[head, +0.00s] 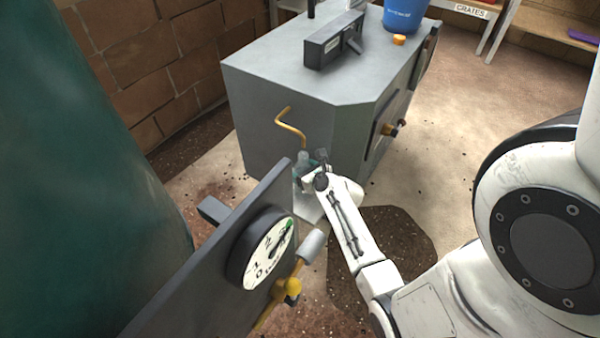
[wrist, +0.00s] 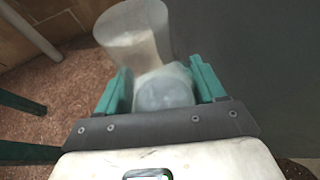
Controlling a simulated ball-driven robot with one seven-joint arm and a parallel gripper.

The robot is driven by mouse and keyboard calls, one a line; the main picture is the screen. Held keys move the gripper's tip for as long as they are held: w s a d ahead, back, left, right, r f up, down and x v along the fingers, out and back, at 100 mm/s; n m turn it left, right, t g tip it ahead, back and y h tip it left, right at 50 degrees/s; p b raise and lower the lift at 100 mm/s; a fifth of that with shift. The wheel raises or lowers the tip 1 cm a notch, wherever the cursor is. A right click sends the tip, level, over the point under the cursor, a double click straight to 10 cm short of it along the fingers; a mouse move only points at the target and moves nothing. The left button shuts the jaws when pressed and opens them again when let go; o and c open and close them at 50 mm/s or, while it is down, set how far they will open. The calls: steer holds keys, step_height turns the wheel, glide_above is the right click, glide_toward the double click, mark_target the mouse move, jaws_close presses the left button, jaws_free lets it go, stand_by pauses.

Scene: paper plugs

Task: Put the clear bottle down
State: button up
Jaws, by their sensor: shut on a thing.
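In the wrist view the teal fingers of my gripper (wrist: 162,78) stand on both sides of a rounded clear part of the bottle (wrist: 165,93). A wider see-through cylinder (wrist: 133,38) shows just beyond; I cannot tell whether it belongs to the bottle.
The grey cabinet (head: 290,70) stands behind my gripper. A dark panel with a round gauge (head: 262,248) and a yellow valve (head: 289,287) stands close in front. A large green tank (head: 90,180) fills the left. Floor is clear to the right.

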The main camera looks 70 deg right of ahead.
steer(key=shift+f, duration=0.1)
steer(key=o, duration=0.9)
steer(key=shift+o, duration=0.2)
steer(key=shift+r, duration=0.2)
steer(key=p+v, duration=0.4)
steer(key=v, duration=0.8)
